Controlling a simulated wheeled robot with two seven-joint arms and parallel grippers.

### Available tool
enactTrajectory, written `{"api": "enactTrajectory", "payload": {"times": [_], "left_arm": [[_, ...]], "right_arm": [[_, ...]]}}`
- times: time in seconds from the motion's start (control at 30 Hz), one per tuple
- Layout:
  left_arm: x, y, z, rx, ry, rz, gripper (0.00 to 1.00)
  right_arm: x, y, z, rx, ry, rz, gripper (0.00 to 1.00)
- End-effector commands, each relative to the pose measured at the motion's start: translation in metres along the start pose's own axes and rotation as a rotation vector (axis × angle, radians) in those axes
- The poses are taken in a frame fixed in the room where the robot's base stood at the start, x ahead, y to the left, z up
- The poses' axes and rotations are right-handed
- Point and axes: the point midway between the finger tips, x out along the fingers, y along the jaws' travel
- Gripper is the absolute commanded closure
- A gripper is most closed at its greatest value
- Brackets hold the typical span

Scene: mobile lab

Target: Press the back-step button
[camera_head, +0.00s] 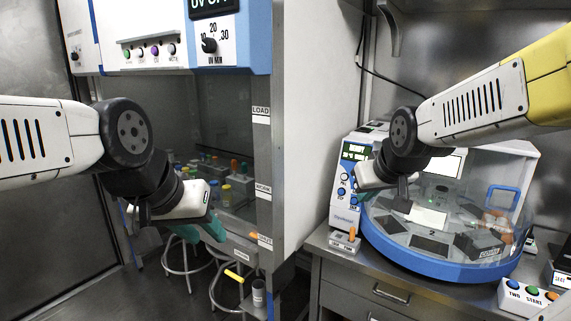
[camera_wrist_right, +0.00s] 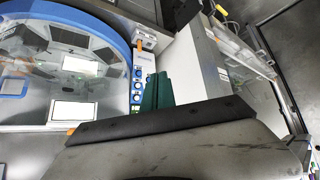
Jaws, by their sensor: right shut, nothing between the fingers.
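The control panel (camera_head: 349,178) is the white front strip of a domed benchtop machine (camera_head: 430,262), with a green-lit display and several small blue buttons. In the right wrist view the panel (camera_wrist_right: 137,88) is a narrow strip just left of my fingers. The button labels are too small to read, so I cannot tell which is back-step. My right gripper (camera_head: 364,196) is shut and empty, close to the panel's lower right; I cannot tell whether it touches. Its green fingers (camera_wrist_right: 158,92) lie together. My left gripper (camera_head: 201,229) hangs before the cabinet, its jaw gap unclear.
A safety cabinet (camera_head: 265,180) with bottles and racks inside stands at left. A small box with an orange top (camera_head: 345,241) sits at the machine's front left. A box with coloured buttons (camera_head: 527,297) stands at the bench's front right. Stools (camera_head: 182,268) stand below the cabinet.

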Motion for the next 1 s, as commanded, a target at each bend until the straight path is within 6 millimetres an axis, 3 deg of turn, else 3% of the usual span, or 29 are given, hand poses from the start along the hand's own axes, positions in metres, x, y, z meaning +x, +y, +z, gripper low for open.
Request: {"api": "enactTrajectory", "payload": {"times": [0.03, 0.2, 0.3, 0.43, 0.77, 0.87, 1.0], "left_arm": [[0.0, 0.0, 0.0, 0.0, 0.0, 0.0, 0.64], [0.0, 0.0, 0.0, 0.0, 0.0, 0.0, 0.64], [0.0, 0.0, 0.0, 0.0, 0.0, 0.0, 0.64], [0.0, 0.0, 0.0, 0.0, 0.0, 0.0, 0.64], [0.0, 0.0, 0.0, 0.0, 0.0, 0.0, 0.64], [0.0, 0.0, 0.0, 0.0, 0.0, 0.0, 0.64], [0.0, 0.0, 0.0, 0.0, 0.0, 0.0, 0.64]], "right_arm": [[-0.022, -0.011, 0.015, 0.034, -0.018, -0.022, 1.0], [-0.068, -0.043, 0.068, 0.133, -0.113, -0.095, 1.0], [-0.082, -0.054, 0.087, 0.163, -0.148, -0.122, 1.0], [-0.089, -0.06, 0.098, 0.178, -0.171, -0.137, 1.0], [-0.087, -0.061, 0.095, 0.189, -0.167, -0.141, 1.0], [-0.077, -0.066, 0.08, 0.233, -0.142, -0.156, 1.0], [-0.049, -0.081, 0.036, 0.382, -0.072, -0.198, 1.0]]}}
